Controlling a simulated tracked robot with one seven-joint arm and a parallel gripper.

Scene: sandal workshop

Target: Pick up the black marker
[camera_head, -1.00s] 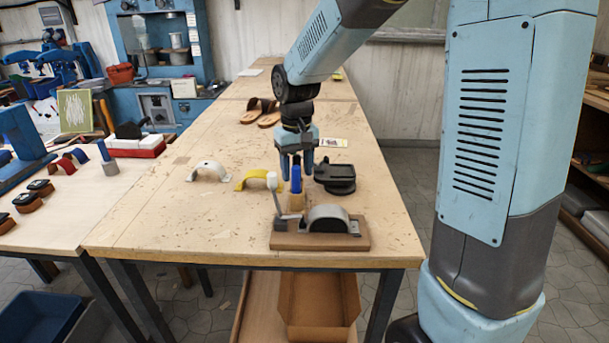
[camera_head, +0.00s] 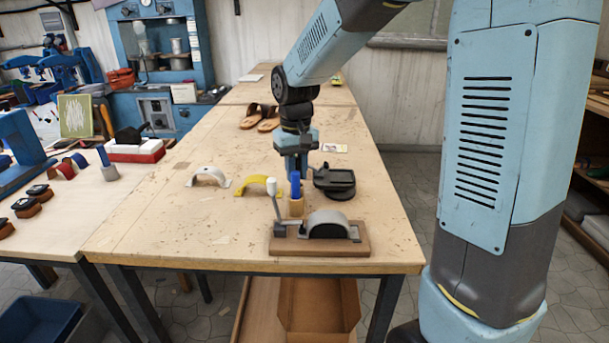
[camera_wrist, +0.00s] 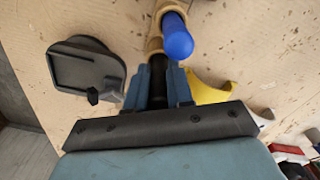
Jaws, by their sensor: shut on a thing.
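The black marker (camera_wrist: 157,78) shows in the wrist view, upright between my fingers, beside the wooden holder (camera_wrist: 153,45). My gripper (camera_wrist: 157,90) is shut on it. In the head view my gripper (camera_head: 296,170) is low over the table, just behind the blue marker (camera_head: 295,185), and the black marker is hidden there. The blue marker (camera_wrist: 177,40) stands in the wooden holder (camera_head: 296,207). I cannot tell whether the black marker is still seated in the holder.
A black stand-like object (camera_head: 335,182) is close on the right. A yellow strap piece (camera_head: 256,185) and a white one (camera_head: 208,176) lie left. A wooden board with a lever clamp (camera_head: 320,240) is in front. Sandals (camera_head: 260,117) lie behind on the table (camera_head: 150,215).

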